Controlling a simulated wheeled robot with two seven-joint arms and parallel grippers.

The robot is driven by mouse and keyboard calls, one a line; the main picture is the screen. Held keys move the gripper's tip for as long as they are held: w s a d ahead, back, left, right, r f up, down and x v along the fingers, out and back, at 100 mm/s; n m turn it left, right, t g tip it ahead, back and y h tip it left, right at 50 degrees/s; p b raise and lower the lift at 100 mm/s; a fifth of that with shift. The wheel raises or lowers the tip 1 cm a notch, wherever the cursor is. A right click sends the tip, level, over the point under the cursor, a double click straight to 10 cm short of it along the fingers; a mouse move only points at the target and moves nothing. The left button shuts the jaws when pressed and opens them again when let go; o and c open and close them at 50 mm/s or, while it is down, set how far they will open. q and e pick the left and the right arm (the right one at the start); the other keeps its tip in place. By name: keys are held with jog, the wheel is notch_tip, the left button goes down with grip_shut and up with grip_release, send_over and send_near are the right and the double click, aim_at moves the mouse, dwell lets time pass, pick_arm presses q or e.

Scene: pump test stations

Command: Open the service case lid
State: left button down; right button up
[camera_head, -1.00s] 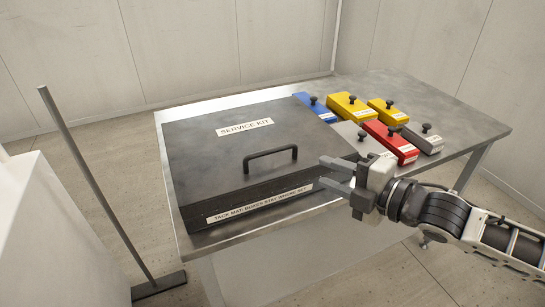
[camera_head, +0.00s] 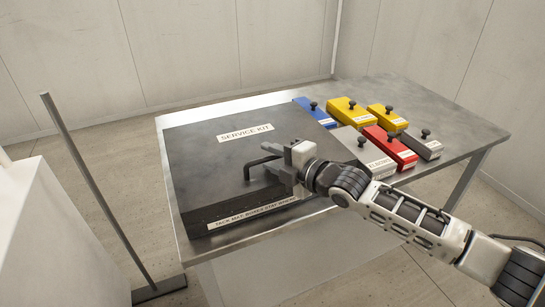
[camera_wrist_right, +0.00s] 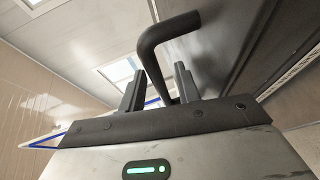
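The dark grey service case (camera_head: 205,160) lies flat on the metal table with its lid shut. A "SERVICE KIT" label (camera_head: 245,132) is on the lid. The black bar handle (camera_head: 248,168) stands up near the lid's front edge, its right part hidden by my right gripper (camera_head: 269,158). In the right wrist view, the handle (camera_wrist_right: 155,62) runs down between the two parted fingers of the right gripper (camera_wrist_right: 158,85), with a gap showing. Whether a finger touches it I cannot tell. My left gripper is out of view.
Right of the case, several knobbed boxes sit on the table (camera_head: 455,110): blue (camera_head: 318,113), yellow (camera_head: 350,111), red (camera_head: 390,145) and grey ones. A metal post (camera_head: 95,190) on a floor base stands left of the table. The lid's left part is clear.

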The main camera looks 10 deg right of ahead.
jog(key=shift+c, duration=0.3)
